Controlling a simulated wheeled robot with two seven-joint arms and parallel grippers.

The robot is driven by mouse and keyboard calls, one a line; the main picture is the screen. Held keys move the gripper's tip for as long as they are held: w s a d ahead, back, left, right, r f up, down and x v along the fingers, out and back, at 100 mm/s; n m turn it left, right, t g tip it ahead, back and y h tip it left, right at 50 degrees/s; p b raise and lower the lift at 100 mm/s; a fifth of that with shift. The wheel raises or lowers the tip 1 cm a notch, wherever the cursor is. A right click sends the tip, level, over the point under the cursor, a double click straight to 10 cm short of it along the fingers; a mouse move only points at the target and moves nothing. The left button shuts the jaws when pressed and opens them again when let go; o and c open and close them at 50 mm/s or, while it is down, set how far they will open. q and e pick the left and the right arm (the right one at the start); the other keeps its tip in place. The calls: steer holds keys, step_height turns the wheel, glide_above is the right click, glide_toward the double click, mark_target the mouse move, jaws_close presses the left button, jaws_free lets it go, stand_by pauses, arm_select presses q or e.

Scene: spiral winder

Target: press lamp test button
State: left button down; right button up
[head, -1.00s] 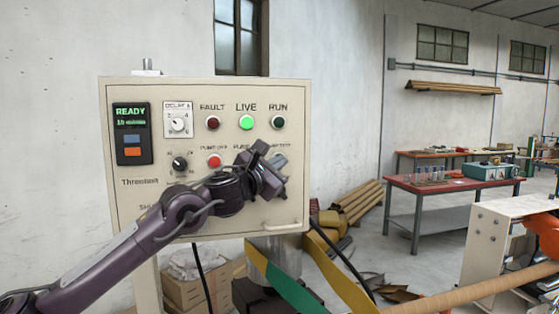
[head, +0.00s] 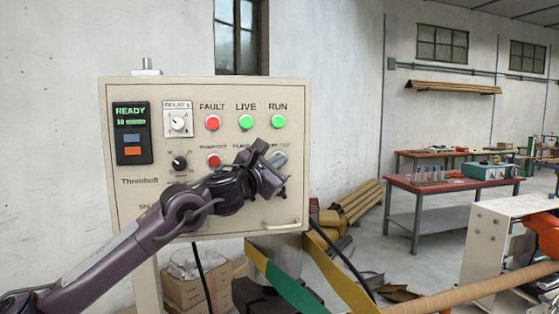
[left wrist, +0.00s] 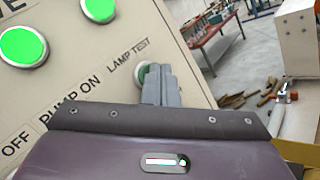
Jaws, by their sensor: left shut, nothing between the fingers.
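The cream control panel (head: 230,95) faces me in the head view. My left gripper (head: 279,159) is at its right side, over the lamp test button spot. In the left wrist view the left gripper's shut fingers (left wrist: 158,84) reach the lamp test button (left wrist: 141,74), whose green rim shows behind them beneath the LAMP TEST label (left wrist: 128,55). The fingers hide most of the button and appear to touch it. The fault lamp (head: 212,122) glows red; the live lamp (head: 246,122) and run lamp (head: 278,121) glow green. My right gripper is not in view.
The red pump off button (head: 214,160), a black knob (head: 179,163) and a small display (head: 132,132) are on the panel. A handle (head: 281,225) is at its lower right. A red table (head: 452,183) stands farther right.

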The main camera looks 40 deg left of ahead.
arm_select(q)
steer(key=shift+s+d, duration=0.4)
steer(key=shift+d+f, duration=0.1)
steer(key=shift+d, duration=0.05)
steer(key=s+d, duration=0.1)
steer(key=s+d+b, duration=0.1)
steer(key=s+d, duration=0.1)
steer(key=shift+s+d, duration=0.1)
steer(key=shift+d, duration=0.2)
